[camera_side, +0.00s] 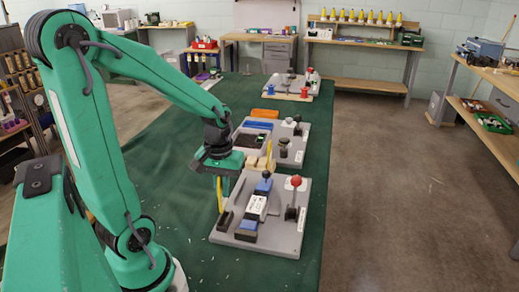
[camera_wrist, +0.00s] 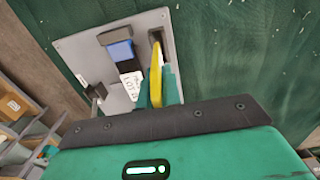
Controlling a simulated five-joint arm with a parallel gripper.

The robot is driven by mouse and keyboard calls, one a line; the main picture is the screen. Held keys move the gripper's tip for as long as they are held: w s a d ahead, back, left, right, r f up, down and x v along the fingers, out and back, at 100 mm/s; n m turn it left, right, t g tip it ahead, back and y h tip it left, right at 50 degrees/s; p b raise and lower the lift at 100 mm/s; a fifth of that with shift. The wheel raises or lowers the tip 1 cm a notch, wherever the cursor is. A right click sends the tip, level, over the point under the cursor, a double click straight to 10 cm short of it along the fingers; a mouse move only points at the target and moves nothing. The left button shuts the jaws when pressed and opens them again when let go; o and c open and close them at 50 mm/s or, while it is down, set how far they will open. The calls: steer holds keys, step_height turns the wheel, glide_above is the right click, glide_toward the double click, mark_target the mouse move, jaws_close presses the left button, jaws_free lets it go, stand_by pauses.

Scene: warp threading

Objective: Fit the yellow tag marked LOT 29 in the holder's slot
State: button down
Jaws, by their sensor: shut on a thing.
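My gripper (camera_side: 222,188) is shut on a yellow tag (camera_side: 219,199), which hangs upright below it. In the wrist view the tag (camera_wrist: 156,72) stands edge-on between the two green fingers (camera_wrist: 158,92), so its marking cannot be read. The dark holder (camera_side: 225,221) sits at the left side of the near grey board (camera_side: 275,242). The tag's lower end is close above the holder. In the wrist view it overlaps the holder's dark slot (camera_wrist: 155,40); I cannot tell whether it has entered.
A blue-and-white block (camera_side: 257,206) with a printed label stands beside the holder. A red-knobbed lever (camera_side: 296,182) rises at the board's right. Another grey board (camera_side: 292,152) with fittings lies behind. Green cloth (camera_side: 185,225) is mostly clear to the left.

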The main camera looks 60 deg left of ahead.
mark_target(224, 208)
steer(key=shift+f, duration=0.95)
steer(key=shift+f, duration=2.15)
stand_by(2.6)
steer(key=c, duration=1.2)
jaws_free()
steer(key=shift+r, duration=0.15)
steer(key=shift+r, duration=3.4)
